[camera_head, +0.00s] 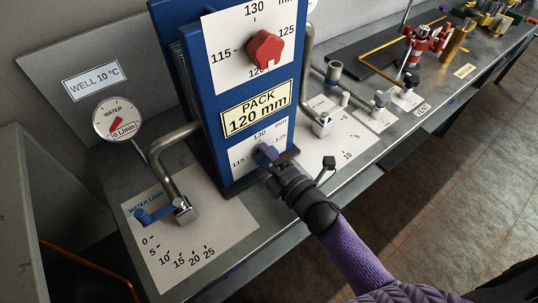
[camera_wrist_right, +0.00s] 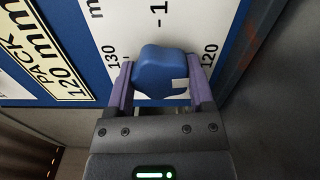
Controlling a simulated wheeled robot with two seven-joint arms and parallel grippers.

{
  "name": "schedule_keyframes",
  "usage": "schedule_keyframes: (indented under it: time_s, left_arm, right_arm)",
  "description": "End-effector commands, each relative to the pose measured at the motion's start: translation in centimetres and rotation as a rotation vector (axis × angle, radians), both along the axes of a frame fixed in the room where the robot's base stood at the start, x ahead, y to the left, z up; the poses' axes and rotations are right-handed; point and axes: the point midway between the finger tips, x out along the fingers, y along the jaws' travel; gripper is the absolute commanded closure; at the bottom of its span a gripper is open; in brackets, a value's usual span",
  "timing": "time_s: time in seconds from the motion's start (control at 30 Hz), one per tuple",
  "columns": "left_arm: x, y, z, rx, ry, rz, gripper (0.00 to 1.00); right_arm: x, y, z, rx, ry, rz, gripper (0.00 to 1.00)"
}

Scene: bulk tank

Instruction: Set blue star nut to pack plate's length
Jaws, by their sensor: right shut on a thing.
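The blue star nut (camera_wrist_right: 160,72) is on the lower white dial of the blue panel. My right gripper (camera_wrist_right: 160,88) is shut on it, with one purple finger on each side. In the head view my right gripper (camera_head: 268,155) covers most of the nut. The lower dial (camera_head: 243,165) is marked 115, 125 and 130 mm where it shows; in the wrist view 120 and 130 can be read. The nut's white pointer mark faces the right side of the wrist view, near the 120 side. The pack plate (camera_head: 256,108) reads PACK 120 mm. My left gripper is not in view.
A red star nut (camera_head: 265,48) sits on the upper dial. A water gauge (camera_head: 118,119) reading 0 L/min and a blue-handled valve (camera_head: 155,214) stand left. Pipes and small valves (camera_head: 322,122) stand close right of the panel. Floor is clear beyond the bench edge.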

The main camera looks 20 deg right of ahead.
Motion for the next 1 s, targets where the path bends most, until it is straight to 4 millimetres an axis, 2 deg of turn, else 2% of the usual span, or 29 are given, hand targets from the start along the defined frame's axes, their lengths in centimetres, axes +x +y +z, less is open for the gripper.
schedule_keyframes:
  time_s: [0.33,0.83,0.87,0.97,1.0]
  left_arm:
    - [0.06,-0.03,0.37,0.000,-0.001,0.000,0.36]
    - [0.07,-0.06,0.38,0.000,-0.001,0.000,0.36]
    - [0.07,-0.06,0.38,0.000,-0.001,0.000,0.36]
    - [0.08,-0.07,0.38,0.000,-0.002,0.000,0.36]
    - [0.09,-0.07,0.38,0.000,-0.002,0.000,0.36]
  right_arm:
    - [0.01,-0.02,0.00,0.099,0.036,0.000,0.90]
    - [0.00,-0.02,-0.04,0.111,0.041,0.000,0.90]
    - [0.00,-0.02,-0.05,0.111,0.041,0.000,0.25]
    - [0.00,-0.02,-0.04,0.111,0.041,0.000,0.04]
    - [0.00,-0.02,-0.04,0.111,0.041,0.000,0.00]
